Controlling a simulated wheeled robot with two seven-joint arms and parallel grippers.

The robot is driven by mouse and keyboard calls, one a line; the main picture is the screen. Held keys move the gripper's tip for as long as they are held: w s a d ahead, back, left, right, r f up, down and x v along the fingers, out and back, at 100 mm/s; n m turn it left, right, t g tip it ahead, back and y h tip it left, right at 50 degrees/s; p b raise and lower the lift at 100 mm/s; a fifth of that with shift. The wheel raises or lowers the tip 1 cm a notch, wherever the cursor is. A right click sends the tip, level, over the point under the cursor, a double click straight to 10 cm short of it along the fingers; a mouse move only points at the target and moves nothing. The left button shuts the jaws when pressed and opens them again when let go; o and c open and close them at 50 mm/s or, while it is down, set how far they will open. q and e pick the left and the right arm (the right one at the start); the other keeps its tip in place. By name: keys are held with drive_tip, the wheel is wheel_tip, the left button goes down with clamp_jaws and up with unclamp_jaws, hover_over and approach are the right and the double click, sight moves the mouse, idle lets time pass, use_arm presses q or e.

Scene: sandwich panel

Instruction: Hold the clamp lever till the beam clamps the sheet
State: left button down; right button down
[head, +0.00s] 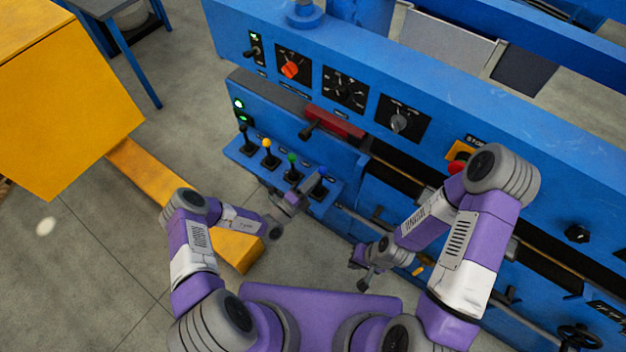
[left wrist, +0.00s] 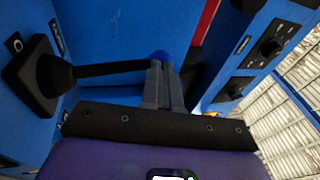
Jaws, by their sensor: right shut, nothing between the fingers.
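A lever with a blue knob (left wrist: 160,55) and a black stem shows in the left wrist view, its square black base at the left. In the head view it is the last in a row of levers on a blue shelf, mostly hidden by my left gripper (head: 313,184). The fingers of my left gripper (left wrist: 164,85) are close together at the knob and look shut on it. My right gripper (head: 360,268) is shut and empty, in front of the machine, apart from it. I cannot make out the sheet or the clamp beam clearly.
Other levers have black (head: 244,138), yellow (head: 267,143) and green (head: 292,158) knobs. A panel above carries a red-orange rotary switch (head: 290,69) and dials. A red stop button (head: 457,167) is near my right arm. A yellow box (head: 65,105) stands at left.

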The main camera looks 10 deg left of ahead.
use_arm(q)
drive_tip(key=v, duration=1.4)
drive_tip(key=s+d+m+g+h, duration=0.4)
drive_tip(key=s+d+m+g, duration=0.55)
drive_tip(key=m+g, duration=0.35)
drive_tip(key=s+f+m+g+y, duration=0.2)
drive_tip(key=s+m+g+y, duration=0.55)
drive_tip(key=m, duration=0.65)
drive_tip(key=w+a+r+m+t+y, duration=0.1)
drive_tip(key=a+m+t+y, duration=0.3)
drive_tip(key=m, duration=1.2)
drive_tip(key=shift+w+a+r+y, duration=0.4)
drive_tip(key=shift+w+a+y, duration=0.2)
drive_tip(key=shift+a, duration=0.25)
